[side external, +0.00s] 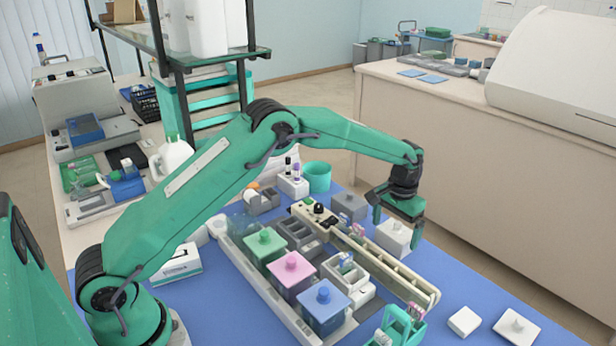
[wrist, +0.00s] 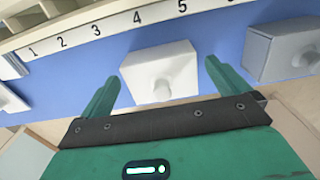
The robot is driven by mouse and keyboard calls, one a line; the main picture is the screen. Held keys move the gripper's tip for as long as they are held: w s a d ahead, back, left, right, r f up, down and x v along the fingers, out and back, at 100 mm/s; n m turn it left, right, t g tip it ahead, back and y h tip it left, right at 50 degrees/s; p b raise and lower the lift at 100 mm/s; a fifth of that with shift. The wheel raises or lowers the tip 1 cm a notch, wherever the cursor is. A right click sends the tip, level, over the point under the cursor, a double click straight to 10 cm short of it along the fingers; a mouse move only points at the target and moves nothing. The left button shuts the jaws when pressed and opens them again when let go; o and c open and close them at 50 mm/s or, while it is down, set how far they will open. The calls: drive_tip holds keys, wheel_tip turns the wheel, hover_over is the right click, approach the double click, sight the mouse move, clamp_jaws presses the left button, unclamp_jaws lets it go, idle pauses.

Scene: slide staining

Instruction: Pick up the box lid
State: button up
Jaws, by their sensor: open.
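A white box (side external: 394,242) with a knobbed lid (side external: 397,227) stands on the blue mat beyond the long numbered rack. My gripper (side external: 396,218) is open above it, fingers pointing down. In the wrist view the white knobbed lid (wrist: 150,68) lies between the two spread fingers (wrist: 161,74), which appear apart from it. The box body is mostly hidden beneath the lid there.
A grey knobbed box (side external: 348,206) stands close by, also at right in the wrist view (wrist: 284,50). The numbered rack (side external: 400,272) runs alongside. Green, pink and blue lidded jars (side external: 323,305) stand in a tray. A teal cup (side external: 316,177) is behind.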

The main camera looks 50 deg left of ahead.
drive_tip(key=shift+f, duration=1)
drive_tip(key=shift+c, duration=0.2)
drive_tip(key=c, duration=0.9)
drive_tip(key=shift+r, duration=0.15)
drive_tip(key=shift+r, duration=0.5)
drive_tip(key=r, duration=0.3)
drive_tip(key=shift+s+d+r, duration=0.1)
drive_tip(key=shift+d, duration=0.1)
drive_tip(key=s+d+r, duration=0.2)
drive_tip(key=d, duration=0.1)
drive_tip(key=s+d+r, duration=0.4)
drive_tip(key=s+d, duration=0.1)
drive_tip(key=shift+s+d+r, duration=0.1)
drive_tip(key=shift+d+r, duration=0.15)
drive_tip(key=shift+d, duration=0.1)
